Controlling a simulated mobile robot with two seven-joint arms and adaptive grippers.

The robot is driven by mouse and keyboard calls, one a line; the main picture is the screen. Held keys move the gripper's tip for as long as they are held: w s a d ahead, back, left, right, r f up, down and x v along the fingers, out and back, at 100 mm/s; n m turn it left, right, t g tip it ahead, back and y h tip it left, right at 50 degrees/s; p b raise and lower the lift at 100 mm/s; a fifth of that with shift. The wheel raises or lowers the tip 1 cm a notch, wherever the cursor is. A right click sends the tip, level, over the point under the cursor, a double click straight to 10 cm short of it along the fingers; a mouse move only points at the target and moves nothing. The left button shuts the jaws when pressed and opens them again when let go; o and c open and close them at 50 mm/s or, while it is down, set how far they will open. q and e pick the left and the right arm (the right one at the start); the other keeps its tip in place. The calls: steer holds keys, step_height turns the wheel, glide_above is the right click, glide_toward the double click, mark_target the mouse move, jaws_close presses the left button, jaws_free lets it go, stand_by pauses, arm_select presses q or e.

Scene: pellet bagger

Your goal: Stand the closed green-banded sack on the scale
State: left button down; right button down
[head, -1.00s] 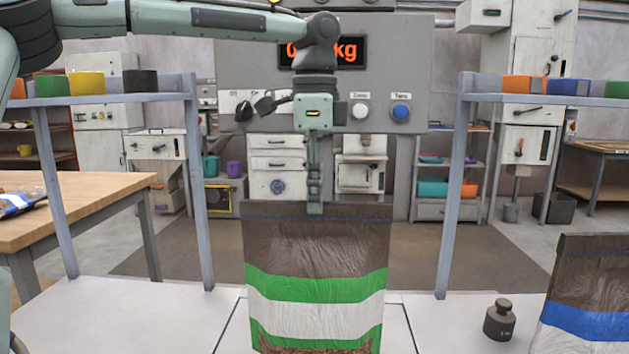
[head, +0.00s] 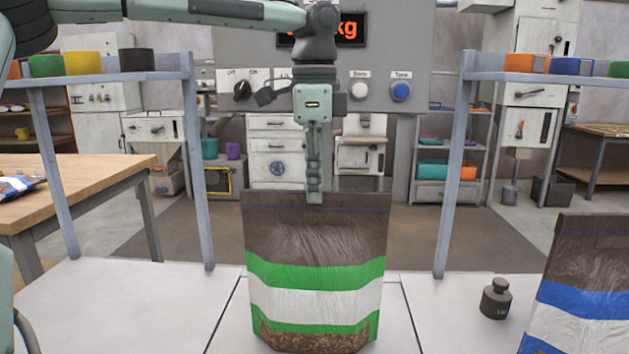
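The green-banded sack (head: 315,296) hangs or stands upright in the middle of the head view, brown with green and white bands, its top edge flat. My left gripper (head: 314,196) comes down from above, its fingers at the middle of the sack's top edge, and looks shut on it. The scale's white plate (head: 393,325) lies between dark seams in the white counter, behind and under the sack. I cannot tell whether the sack's bottom touches the plate. The scale display (head: 351,29) shows orange "kg", its digits hidden by my arm. My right gripper is not in view.
A blue-banded sack (head: 583,290) stands at the right, with a dark weight (head: 496,299) beside it. Grey rack posts (head: 197,180) rise on both sides. A wooden table (head: 75,190) is at the left. The counter left of the sack is clear.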

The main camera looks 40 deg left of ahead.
arm_select(q)
steer(key=c, duration=1.6)
jaws_free()
steer(key=shift+c, duration=0.2)
step_height(320, 180, up, 12)
